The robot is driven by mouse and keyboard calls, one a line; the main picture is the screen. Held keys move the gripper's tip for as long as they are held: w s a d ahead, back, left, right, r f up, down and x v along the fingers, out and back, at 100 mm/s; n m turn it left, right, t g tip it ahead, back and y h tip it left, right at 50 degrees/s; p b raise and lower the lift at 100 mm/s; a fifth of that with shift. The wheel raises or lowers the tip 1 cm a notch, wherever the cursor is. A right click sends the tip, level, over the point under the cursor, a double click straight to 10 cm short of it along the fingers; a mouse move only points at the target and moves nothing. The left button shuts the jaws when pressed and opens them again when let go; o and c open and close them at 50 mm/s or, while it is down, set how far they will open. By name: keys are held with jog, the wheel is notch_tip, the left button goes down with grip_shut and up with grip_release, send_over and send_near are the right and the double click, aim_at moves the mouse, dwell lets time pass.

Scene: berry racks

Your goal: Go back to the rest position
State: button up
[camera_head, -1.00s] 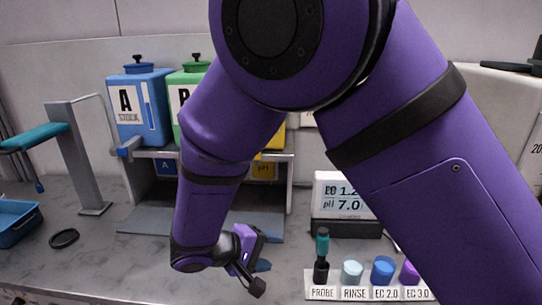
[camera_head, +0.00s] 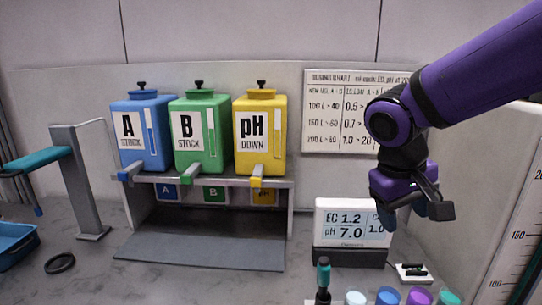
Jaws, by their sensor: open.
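My gripper (camera_head: 413,218) hangs at the right, in front of the wall and right of the meter. It points down, its jaws are apart, and nothing shows between them. My purple arm comes in from the upper right and bends down at a joint above the gripper. The gripper is clear of the bench and of the bottles at the front.
Blue (camera_head: 145,130), green (camera_head: 200,132) and yellow (camera_head: 260,130) stock tanks stand on a grey shelf (camera_head: 220,181). A meter (camera_head: 350,225) reads EC 1.2, pH 7.0. A probe (camera_head: 323,275) and several capped bottles line the front. A blue tray (camera_head: 12,250) and black ring (camera_head: 60,263) lie left.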

jog(key=s+d+r+m+t+y, duration=0.1)
jog(key=s+d+r+t, duration=0.1)
jog(key=s+d+r, duration=0.1)
jog(key=s+d+r+m+t+y, duration=0.1)
jog(key=s+d+r+t+y, duration=0.1)
jog(key=s, duration=0.6)
jog(key=shift+d+r, duration=0.5)
jog(key=shift+d, duration=0.85)
